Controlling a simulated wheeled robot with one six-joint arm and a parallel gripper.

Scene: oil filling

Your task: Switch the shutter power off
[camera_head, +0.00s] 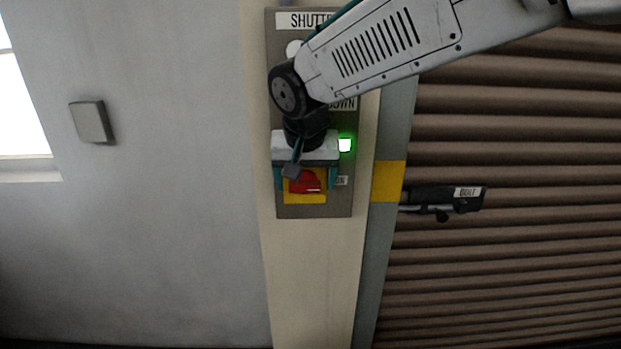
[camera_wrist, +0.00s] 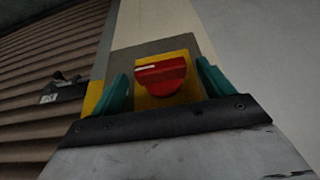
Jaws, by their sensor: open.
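The shutter control panel (camera_head: 314,210) is a grey plate on a cream post, with a "SHUTTER" label at the top. Near its bottom is a red rotary knob (camera_head: 305,182) on a yellow square, with an "ON" label at its right. A green light (camera_head: 345,145) glows above that label. My gripper (camera_head: 306,182) is in front of the panel's lower part, with its fingers on either side of the knob. In the wrist view the red knob (camera_wrist: 161,75) sits between the two open teal fingers, apart from both. My arm hides much of the panel's upper part.
A brown slatted shutter (camera_head: 510,230) fills the right side, with a black bolt (camera_head: 445,198) labelled "BOLT" at its edge. A small grey wall box (camera_head: 92,122) is on the pale wall at left. The wall below the panel is clear.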

